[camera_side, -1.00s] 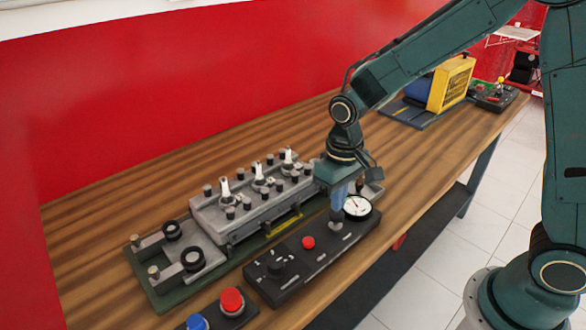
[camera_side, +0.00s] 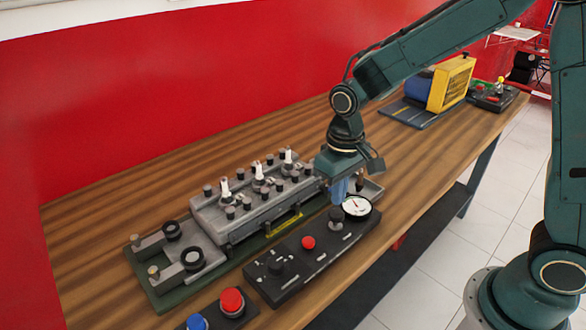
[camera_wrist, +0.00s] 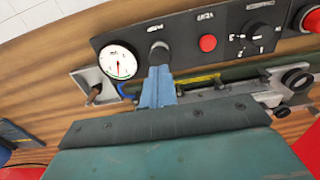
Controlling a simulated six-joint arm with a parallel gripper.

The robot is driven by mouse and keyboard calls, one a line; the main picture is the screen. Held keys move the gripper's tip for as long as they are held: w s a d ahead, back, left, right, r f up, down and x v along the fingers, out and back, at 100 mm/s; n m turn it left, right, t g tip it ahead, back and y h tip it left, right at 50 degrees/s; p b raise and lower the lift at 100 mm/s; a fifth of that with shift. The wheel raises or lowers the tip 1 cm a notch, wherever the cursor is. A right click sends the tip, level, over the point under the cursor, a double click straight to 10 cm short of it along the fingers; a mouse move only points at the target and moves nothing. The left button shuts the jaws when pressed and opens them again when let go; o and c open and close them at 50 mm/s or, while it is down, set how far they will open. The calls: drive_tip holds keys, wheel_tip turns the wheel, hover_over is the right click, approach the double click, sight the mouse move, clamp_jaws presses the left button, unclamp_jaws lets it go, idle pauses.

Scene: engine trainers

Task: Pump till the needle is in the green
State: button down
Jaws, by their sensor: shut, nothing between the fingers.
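The black pump panel (camera_side: 313,256) lies along the table's front edge. A round white gauge (camera_side: 357,207) sits at its right end; it also shows in the wrist view (camera_wrist: 118,62). Its thin needle is visible, but the coloured zones are too small to read surely. Beside the gauge stands the dark round pump plunger (camera_side: 336,219), also in the wrist view (camera_wrist: 158,51). My gripper (camera_side: 338,198) has its blue fingers closed together and empty, pointing down just over the plunger. In the wrist view the fingertips (camera_wrist: 158,70) overlap the plunger's lower edge; contact cannot be told.
The panel also carries a red button (camera_side: 308,243) and a black knob (camera_side: 276,268). A grey engine block (camera_side: 250,205) stands close behind. A red button box (camera_side: 231,301) lies at the front left. A yellow-fronted unit (camera_side: 450,84) stands farther back.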

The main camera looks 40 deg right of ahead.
drive_tip(key=shift+r, duration=1.8)
drive_tip(key=s+d+r+t, duration=0.2)
drive_tip(key=s+r, duration=0.4)
drive_tip(key=s, duration=0.3)
drive_tip(key=s+d+r+t, duration=0.3)
drive_tip(key=s+d+r, duration=0.1)
drive_tip(key=s, duration=0.5)
drive_tip(key=shift+s+d+r+t, duration=0.25)
drive_tip(key=shift+r+t, duration=0.05)
drive_tip(key=shift+r, duration=0.6)
